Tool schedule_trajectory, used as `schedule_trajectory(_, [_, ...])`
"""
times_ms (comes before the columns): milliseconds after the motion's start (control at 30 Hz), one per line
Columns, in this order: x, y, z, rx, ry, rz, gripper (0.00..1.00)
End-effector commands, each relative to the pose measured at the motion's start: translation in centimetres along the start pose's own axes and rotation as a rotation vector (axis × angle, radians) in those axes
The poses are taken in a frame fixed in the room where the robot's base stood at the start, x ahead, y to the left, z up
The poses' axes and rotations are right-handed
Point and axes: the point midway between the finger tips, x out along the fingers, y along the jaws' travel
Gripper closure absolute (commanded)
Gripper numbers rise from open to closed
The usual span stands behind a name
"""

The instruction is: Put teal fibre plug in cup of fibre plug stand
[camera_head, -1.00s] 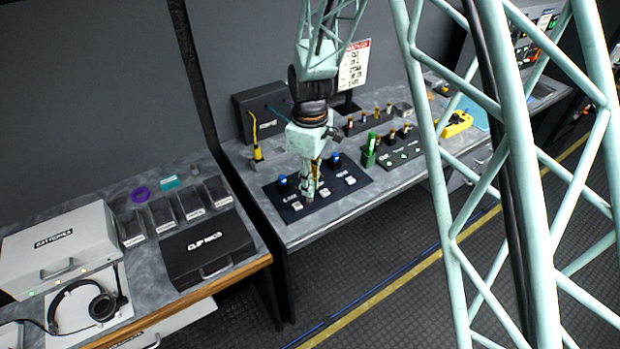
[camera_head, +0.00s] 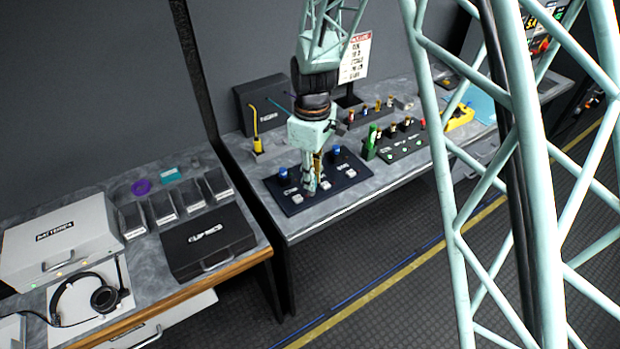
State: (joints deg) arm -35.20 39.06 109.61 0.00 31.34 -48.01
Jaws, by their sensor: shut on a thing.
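My gripper (camera_head: 311,186) points down over a black panel (camera_head: 292,208) with blue knobs. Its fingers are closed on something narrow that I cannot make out. A thin teal tail (camera_head: 279,107) shows at the upper left of the gripper body. It may belong to the teal fibre plug, whose body I cannot see. A yellow plug (camera_head: 257,144) with a thin upright tail stands at the back of the bench, left of my gripper. The fibre plug stand and its cups are not clearly visible; my gripper covers part of that area.
A dark box (camera_head: 244,98) stands at the back. A lower bench at left holds a black case (camera_head: 205,240), a white case (camera_head: 62,240) and a headset (camera_head: 104,298).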

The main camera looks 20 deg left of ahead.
Motion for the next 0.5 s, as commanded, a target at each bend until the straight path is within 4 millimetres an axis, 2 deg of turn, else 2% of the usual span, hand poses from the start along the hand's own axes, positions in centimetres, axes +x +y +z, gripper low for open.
schedule_trajectory(267, [-0.5, 2.9, 2.5, 0.14, 0.001, 0.001, 0.95])
schedule_trajectory(500, [-1.5, 7.0, 6.8, 0.363, 0.001, 0.001, 0.95])
